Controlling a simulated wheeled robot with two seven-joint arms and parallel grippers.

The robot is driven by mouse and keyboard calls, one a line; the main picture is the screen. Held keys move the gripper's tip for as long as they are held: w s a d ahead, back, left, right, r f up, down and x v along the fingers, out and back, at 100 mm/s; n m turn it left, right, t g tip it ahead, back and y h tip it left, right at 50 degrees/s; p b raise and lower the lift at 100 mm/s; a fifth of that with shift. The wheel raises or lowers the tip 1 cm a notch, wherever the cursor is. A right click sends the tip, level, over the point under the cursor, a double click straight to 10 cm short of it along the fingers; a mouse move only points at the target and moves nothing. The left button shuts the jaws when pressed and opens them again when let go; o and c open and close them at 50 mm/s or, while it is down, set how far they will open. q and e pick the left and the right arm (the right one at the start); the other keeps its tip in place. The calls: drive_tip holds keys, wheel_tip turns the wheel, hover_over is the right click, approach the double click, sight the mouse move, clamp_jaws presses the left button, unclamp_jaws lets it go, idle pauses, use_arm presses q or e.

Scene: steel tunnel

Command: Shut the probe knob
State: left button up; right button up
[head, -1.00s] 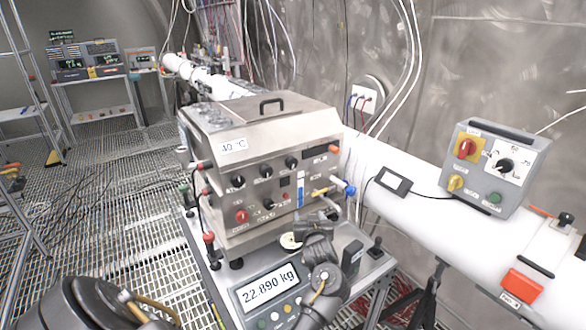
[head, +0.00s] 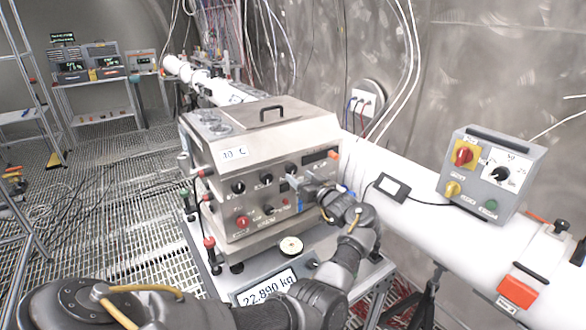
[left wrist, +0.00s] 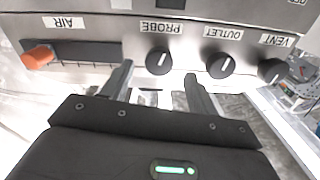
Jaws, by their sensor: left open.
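The PROBE knob (head: 291,168) is a round black knob on the front panel of the steel box (head: 262,140). In the left wrist view the PROBE knob (left wrist: 158,62) has a white pointer line running nearly up and down, and its label appears upside down. My left gripper (left wrist: 158,80) is open. Its two fingers point at the panel on either side of the knob, with gaps showing on both sides. In the head view the left gripper (head: 297,183) is just below and in front of the knob. My right gripper is not in view.
The OUTLET knob (left wrist: 222,65) sits close beside the right finger, with the VENT knob (left wrist: 272,70) beyond it. The AIR slot with an orange handle (left wrist: 38,57) is at left. A scale (head: 265,288) and a round dial (head: 291,246) are below the box.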

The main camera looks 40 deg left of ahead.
sight(293, 171)
use_arm(q)
drive_tip(key=shift+p+x, duration=0.6)
drive_tip(key=shift+x, duration=1.9)
drive_tip(key=c, duration=1)
